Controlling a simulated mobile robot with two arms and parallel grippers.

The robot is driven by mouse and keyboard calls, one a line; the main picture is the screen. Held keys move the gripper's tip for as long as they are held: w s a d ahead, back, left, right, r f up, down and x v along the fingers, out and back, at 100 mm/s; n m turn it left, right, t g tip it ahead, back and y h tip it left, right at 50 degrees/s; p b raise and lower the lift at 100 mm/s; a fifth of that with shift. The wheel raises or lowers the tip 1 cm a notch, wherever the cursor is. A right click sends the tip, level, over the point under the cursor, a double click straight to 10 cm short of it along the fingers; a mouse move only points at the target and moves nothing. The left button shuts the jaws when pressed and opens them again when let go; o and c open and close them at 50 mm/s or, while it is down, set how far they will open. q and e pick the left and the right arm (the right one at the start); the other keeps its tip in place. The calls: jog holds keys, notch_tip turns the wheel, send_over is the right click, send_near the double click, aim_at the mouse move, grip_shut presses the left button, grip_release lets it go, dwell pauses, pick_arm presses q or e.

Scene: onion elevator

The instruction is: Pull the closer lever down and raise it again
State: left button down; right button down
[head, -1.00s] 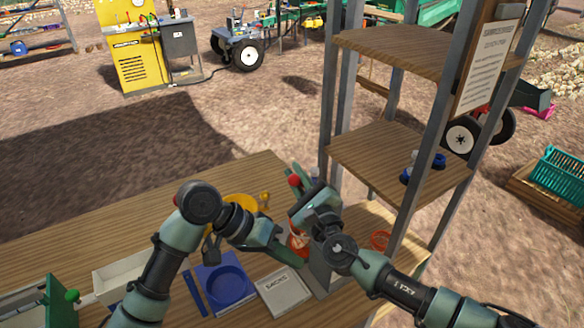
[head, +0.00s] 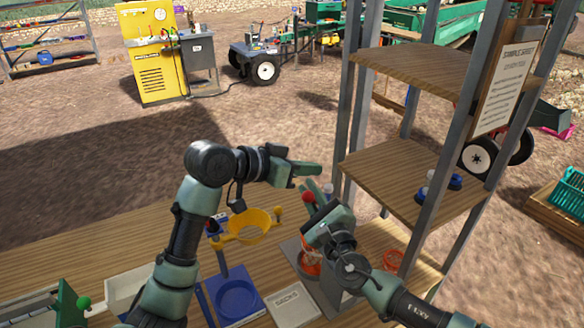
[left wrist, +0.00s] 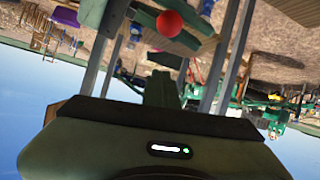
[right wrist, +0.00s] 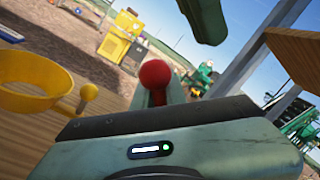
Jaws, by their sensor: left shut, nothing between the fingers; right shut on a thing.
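A lever with a red ball knob (head: 308,197) stands by the grey housing (head: 315,285) at the front of the shelf. My right gripper (head: 320,203) is shut on the lever, close below the knob. In the right wrist view the red knob (right wrist: 155,73) shows just past my fingers, which hide most of the shaft. My left gripper (head: 312,169) is shut and empty, held in the air above and behind the knob. In the left wrist view, which is upside down, the red knob (left wrist: 170,23) is apart from my left fingers (left wrist: 160,88).
A yellow bowl-like funnel (head: 248,238) stands left of the lever, above a blue round tray (head: 237,298). A grey "SACKS" plate (head: 292,305) lies beside it. The wooden shelf (head: 400,165) with grey posts rises close on the right.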

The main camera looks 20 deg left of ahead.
pick_arm(q)
jog(key=f, duration=0.2)
jog(key=shift+s+d+f, duration=0.1)
jog(key=shift+d+f, duration=0.1)
jog(key=shift+f, duration=0.2)
jog(key=shift+s+a+f, duration=0.25)
jog(key=shift+s+f, duration=0.15)
jog(key=shift+s, duration=0.05)
pick_arm(e)
jog(key=shift+a+r, duration=0.1)
